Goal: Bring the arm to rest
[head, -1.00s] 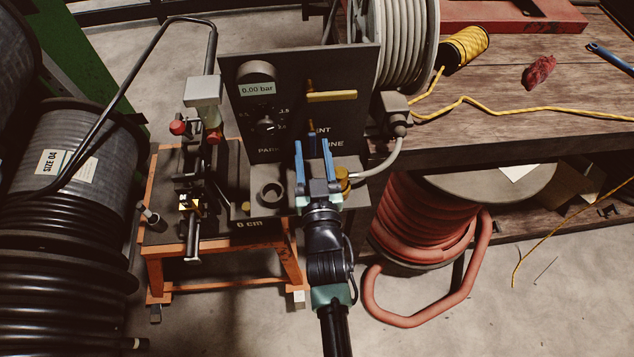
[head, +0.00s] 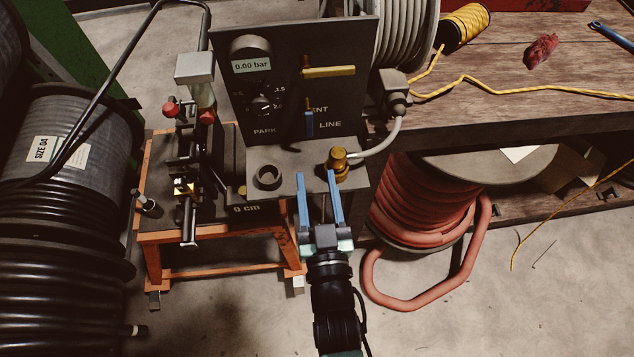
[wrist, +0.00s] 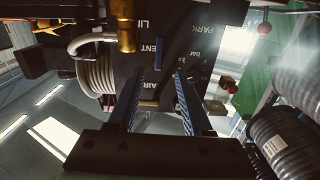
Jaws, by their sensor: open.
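My gripper (head: 319,200) is open and empty, with its two blue fingers apart and pointing at the front of the crimper's panel. It stands just in front of the grey ledge (head: 225,190) below the panel. In the wrist view the fingers (wrist: 160,100) are spread, with nothing held between them. The dark control panel (head: 290,95) shows a display reading 0.00 bar (head: 251,66), a yellow lever (head: 329,71) and a blue lever (head: 309,123) that points down. A brass fitting (head: 337,160) stands on the ledge near the fingertips, apart from them as far as I can tell.
Black hose reels (head: 75,190) stand on the left. A red hose coil (head: 415,205) lies at the right below the wooden bench (head: 520,100). A grey hose (head: 382,140) runs to the brass fitting. The orange stand (head: 152,262) carries the machine. Floor is clear in front.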

